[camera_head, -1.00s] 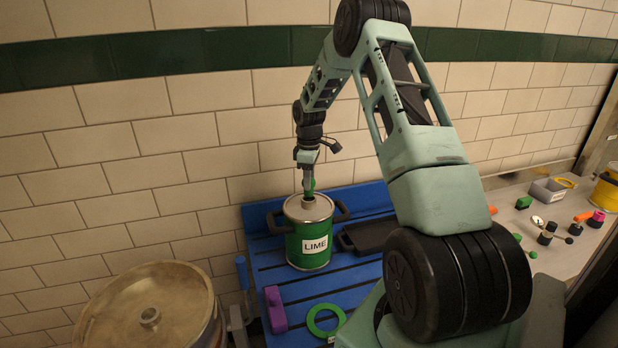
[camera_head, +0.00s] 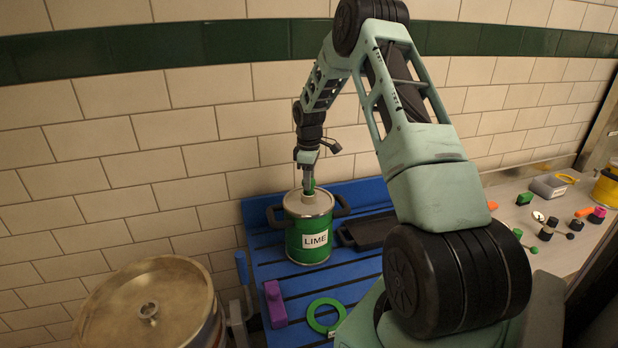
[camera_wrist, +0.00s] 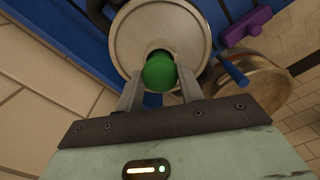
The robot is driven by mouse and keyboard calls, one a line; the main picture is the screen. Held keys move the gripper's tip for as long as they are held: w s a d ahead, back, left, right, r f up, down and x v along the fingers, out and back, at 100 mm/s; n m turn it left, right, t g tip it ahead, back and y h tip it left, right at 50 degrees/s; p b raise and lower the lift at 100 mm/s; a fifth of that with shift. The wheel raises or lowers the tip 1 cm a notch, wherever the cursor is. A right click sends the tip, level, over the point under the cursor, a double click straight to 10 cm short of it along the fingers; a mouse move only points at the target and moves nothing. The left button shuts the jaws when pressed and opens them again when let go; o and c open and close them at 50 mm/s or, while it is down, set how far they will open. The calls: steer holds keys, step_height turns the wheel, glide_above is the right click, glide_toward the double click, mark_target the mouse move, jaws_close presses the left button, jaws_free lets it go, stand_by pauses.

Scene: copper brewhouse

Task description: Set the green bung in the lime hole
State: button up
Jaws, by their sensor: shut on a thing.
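The green keg labelled LIME (camera_head: 309,240) stands upright on the blue pallet, with a pale metal lid (camera_head: 296,205). The lid also shows in the wrist view (camera_wrist: 136,32), with part of a dark hole in it visible just beyond the bung. My gripper (camera_head: 308,190) points down over the lid's middle and is shut on the green bung (camera_wrist: 159,72), one finger on each side of it. In the head view only a small piece of the bung shows, right at the lid. I cannot tell whether its lower end is inside the hole.
A purple block (camera_head: 275,303) and a green ring (camera_head: 324,316) lie on the blue pallet (camera_head: 262,259) near its front. A brass-coloured keg (camera_head: 148,308) stands at the lower left. A bench (camera_head: 545,262) with several small parts is at the right.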

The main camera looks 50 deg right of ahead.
steer(key=o, duration=1.2)
steer(key=shift+c, duration=0.2)
steer(key=shift+r+p, duration=1.75)
steer(key=shift+r, duration=0.8)
step_height(320, 180, up, 17)
steer(key=b, duration=0.5)
steer(key=shift+r+b, duration=0.15)
steer(key=shift+b, duration=0.25)
